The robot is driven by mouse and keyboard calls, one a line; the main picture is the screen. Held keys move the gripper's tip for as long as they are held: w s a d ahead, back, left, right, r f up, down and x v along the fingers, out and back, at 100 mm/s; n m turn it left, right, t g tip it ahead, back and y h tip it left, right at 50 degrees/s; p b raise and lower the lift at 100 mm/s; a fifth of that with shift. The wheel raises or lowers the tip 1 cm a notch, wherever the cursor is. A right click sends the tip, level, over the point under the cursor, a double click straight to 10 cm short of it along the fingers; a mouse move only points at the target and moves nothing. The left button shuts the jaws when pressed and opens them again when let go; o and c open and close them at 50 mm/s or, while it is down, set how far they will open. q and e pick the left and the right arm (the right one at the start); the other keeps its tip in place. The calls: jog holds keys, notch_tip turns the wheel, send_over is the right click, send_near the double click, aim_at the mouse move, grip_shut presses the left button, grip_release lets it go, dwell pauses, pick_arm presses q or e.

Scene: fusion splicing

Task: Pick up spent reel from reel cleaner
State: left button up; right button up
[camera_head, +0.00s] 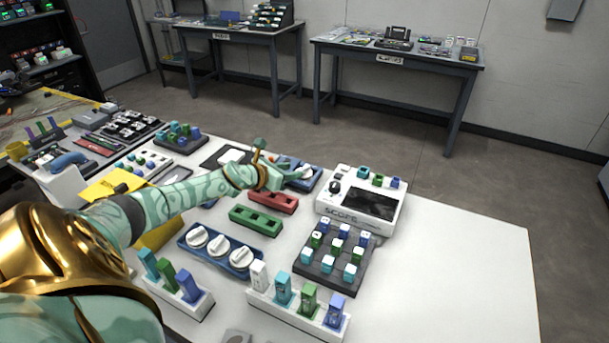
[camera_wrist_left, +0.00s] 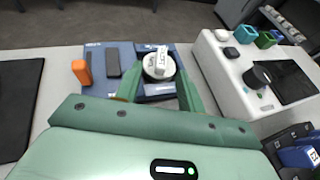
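The reel cleaner (camera_wrist_left: 100,86) is a blue block near the far edge of the white table; part of it also shows in the head view (camera_head: 309,184). The spent reel (camera_wrist_left: 158,64) is white, with a white label-like piece on top, and sits at the cleaner's right side. My left gripper (camera_wrist_left: 158,76) reaches over the cleaner, its green fingers spread on either side of the reel. The fingers look open, and I cannot tell whether they touch it. In the head view, my left gripper (camera_head: 285,168) partly hides the cleaner. My right gripper is not in view.
An orange piece (camera_wrist_left: 82,72) and a dark block (camera_wrist_left: 112,63) stand on the cleaner. Red (camera_head: 273,202) and green (camera_head: 255,220) holders lie nearer. The table's right side is clear.

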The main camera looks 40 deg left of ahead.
aim_at(303, 168)
pick_arm(q)
jog(key=b+x, duration=0.1)
jog(key=x, duration=0.3)
jog(key=shift+w+d+b, duration=0.1)
jog(key=shift+b, duration=0.2)
jog(key=shift+w, duration=0.35)
jog(key=shift+s+r, duration=0.1)
jog(key=shift+c, duration=0.6)
grip_shut()
